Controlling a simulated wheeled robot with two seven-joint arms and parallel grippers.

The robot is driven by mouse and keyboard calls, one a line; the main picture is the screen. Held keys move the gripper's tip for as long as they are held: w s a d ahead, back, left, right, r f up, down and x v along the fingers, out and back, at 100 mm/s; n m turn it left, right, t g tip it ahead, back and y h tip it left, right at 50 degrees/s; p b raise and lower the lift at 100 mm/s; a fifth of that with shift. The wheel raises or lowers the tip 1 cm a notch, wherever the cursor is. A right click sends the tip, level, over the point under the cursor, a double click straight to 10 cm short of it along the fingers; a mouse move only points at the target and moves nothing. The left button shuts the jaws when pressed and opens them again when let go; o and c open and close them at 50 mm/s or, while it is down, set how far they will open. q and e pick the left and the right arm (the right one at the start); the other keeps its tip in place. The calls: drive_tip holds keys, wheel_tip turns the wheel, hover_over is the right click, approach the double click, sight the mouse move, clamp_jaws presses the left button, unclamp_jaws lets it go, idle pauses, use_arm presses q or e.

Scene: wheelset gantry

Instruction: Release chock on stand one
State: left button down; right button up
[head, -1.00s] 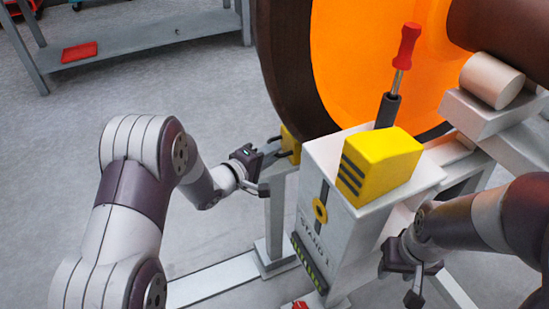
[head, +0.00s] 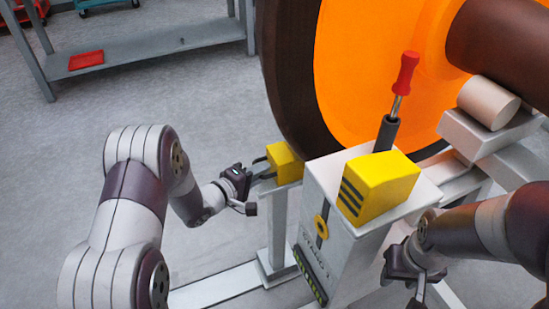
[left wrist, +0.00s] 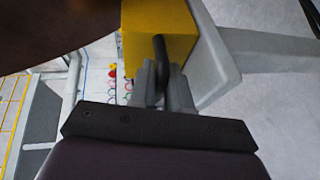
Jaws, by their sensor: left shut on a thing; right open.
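A yellow chock (head: 284,163) with a dark handle sits at the top of a grey post left of stand one (head: 325,240), close to the dark wheel rim. My left gripper (head: 259,174) is shut on the chock's handle from the left. In the left wrist view the gripper (left wrist: 161,80) has its fingers around the dark handle (left wrist: 161,52), with the yellow chock (left wrist: 160,18) just beyond. A second yellow block (head: 385,187) with dark stripes lies on top of stand one. My right gripper (head: 416,288) is open and empty, at right of the stand.
The large wheel (head: 345,70), with its orange face and brown axle (head: 495,45), towers behind the stand. A red-handled tool (head: 405,75) stands upright by the yellow block. A grey shelf (head: 150,45) stands back left. The floor at left is clear.

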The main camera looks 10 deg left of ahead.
use_arm(q)
drive_tip(key=shift+s+a+r, duration=0.1)
drive_tip(key=shift+s+a, duration=0.2)
drive_tip(key=shift+a, duration=0.15)
drive_tip(key=shift+f, duration=0.2)
use_arm(e)
drive_tip(key=shift+d+r, duration=0.1)
drive_tip(key=shift+r, duration=0.25)
use_arm(q)
drive_tip(key=c, duration=1.4)
unclamp_jaws()
drive_tip(key=shift+c, duration=0.2)
drive_tip(key=shift+s+a, duration=0.1)
drive_tip(key=shift+a, duration=0.05)
drive_tip(key=shift+r, duration=0.1)
use_arm(e)
drive_tip(key=shift+r, duration=0.1)
use_arm(q)
drive_tip(key=shift+s+a+r, duration=0.1)
drive_tip(key=shift+s+a, duration=0.05)
drive_tip(key=shift+s, duration=0.05)
drive_tip(key=p+v, duration=0.4)
drive_tip(key=v, duration=0.8)
use_arm(e)
wheel_tip(320, 180, up, 4)
drive_tip(key=shift+r, duration=0.1)
